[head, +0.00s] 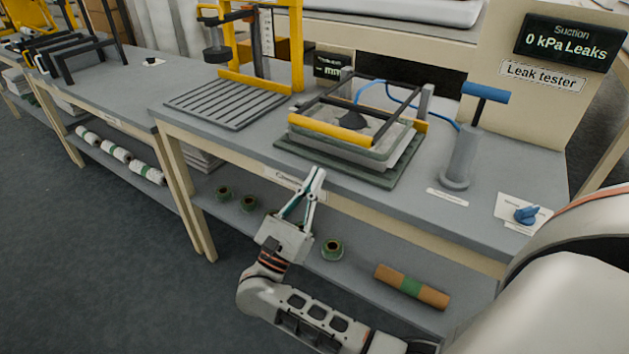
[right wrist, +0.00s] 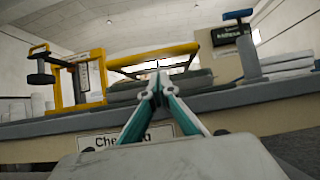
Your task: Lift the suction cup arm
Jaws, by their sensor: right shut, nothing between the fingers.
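The suction cup arm is a dark frame with a yellow front bar (head: 330,134), lying low and roughly level over a clear tub (head: 385,160) on the grey bench. A dark cup (head: 352,121) shows inside the frame, and a blue hose joins it. The yellow bar also shows in the right wrist view (right wrist: 160,53), above the bench edge. My right gripper (head: 318,174) is shut and empty, in front of the bench's front edge and below the bar, not touching it. Its fingertips meet in the right wrist view (right wrist: 158,80). My left gripper is out of view.
A hand pump (head: 462,158) with a blue handle stands right of the tub, and a blue knob (head: 527,214) sits farther right. A yellow stand (head: 297,50) and slatted plate (head: 228,103) are to the left. A lower shelf holds rolls (head: 412,287). The screen (head: 571,43) reads "0 kPa Leaks".

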